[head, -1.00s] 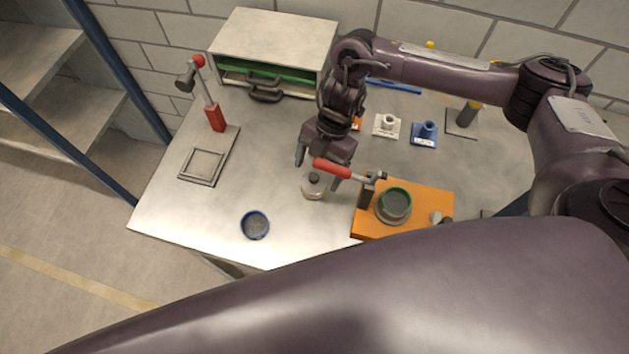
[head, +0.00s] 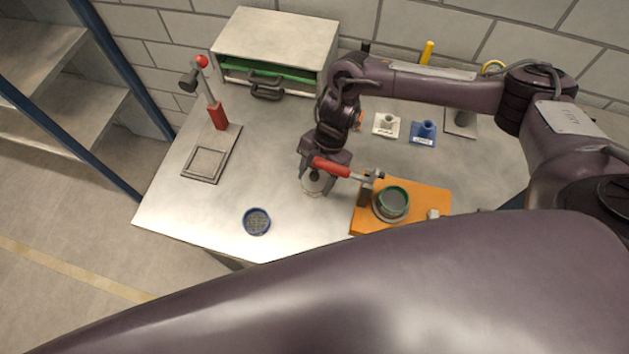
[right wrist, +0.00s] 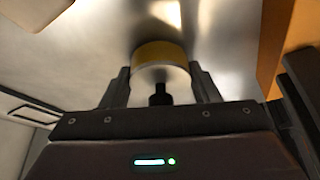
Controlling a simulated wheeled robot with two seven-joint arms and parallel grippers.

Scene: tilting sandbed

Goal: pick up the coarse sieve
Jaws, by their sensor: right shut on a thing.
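My right gripper (head: 315,182) is shut on a round pale piece (head: 314,187) with a dark knob, on or just above the table left of the orange base. In the right wrist view the fingers (right wrist: 162,88) press on both sides of this piece, which has a yellow band (right wrist: 160,54). A blue-rimmed round sieve (head: 257,221) with a dark mesh lies on the table to the lower left, apart from the gripper. A green-rimmed round vessel (head: 393,201) sits on the orange base (head: 428,190). My left gripper is out of view.
A lever with a red handle (head: 330,166) juts from the orange base close by my right gripper. A flat frame (head: 207,163) and a red post (head: 217,115) stand at left. A cabinet (head: 275,40) and small blue (head: 424,131) and white (head: 387,123) stands are behind.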

